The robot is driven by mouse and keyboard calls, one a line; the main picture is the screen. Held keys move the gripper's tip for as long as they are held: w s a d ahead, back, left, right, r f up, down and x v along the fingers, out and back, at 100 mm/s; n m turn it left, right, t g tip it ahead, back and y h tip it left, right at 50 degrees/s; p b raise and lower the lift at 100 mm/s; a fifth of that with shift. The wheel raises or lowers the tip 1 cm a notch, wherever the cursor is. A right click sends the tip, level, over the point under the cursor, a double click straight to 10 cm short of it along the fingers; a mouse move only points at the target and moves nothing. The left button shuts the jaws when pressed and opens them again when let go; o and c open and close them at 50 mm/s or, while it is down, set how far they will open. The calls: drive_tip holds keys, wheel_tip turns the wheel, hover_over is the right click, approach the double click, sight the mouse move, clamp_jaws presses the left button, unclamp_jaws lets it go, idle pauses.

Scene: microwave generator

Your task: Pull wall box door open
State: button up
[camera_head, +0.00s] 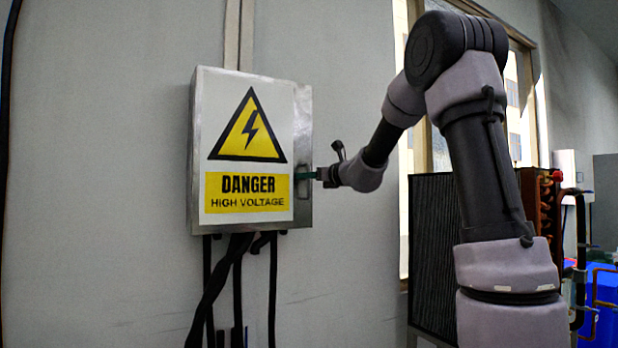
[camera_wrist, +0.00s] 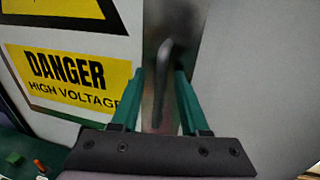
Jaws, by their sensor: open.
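The wall box (camera_head: 250,150) hangs on the grey wall left of centre in the head view. Its door carries a yellow danger sign and looks shut. The sign's lower part (camera_wrist: 75,75) fills the left of the wrist view. The door handle (camera_wrist: 162,75) is a grey metal bar near the door's right edge. My gripper (camera_head: 305,175) reaches in from the right at the handle. In the wrist view the green fingers (camera_wrist: 158,78) are apart, one on each side of the handle. I cannot tell whether either finger touches it.
Black cables (camera_head: 235,280) run down from the box's underside. A dark radiator-like unit (camera_head: 433,260) stands right of the box, behind my arm. A window (camera_head: 520,100) is behind it.

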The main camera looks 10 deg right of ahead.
clamp_jaws()
idle(1.4)
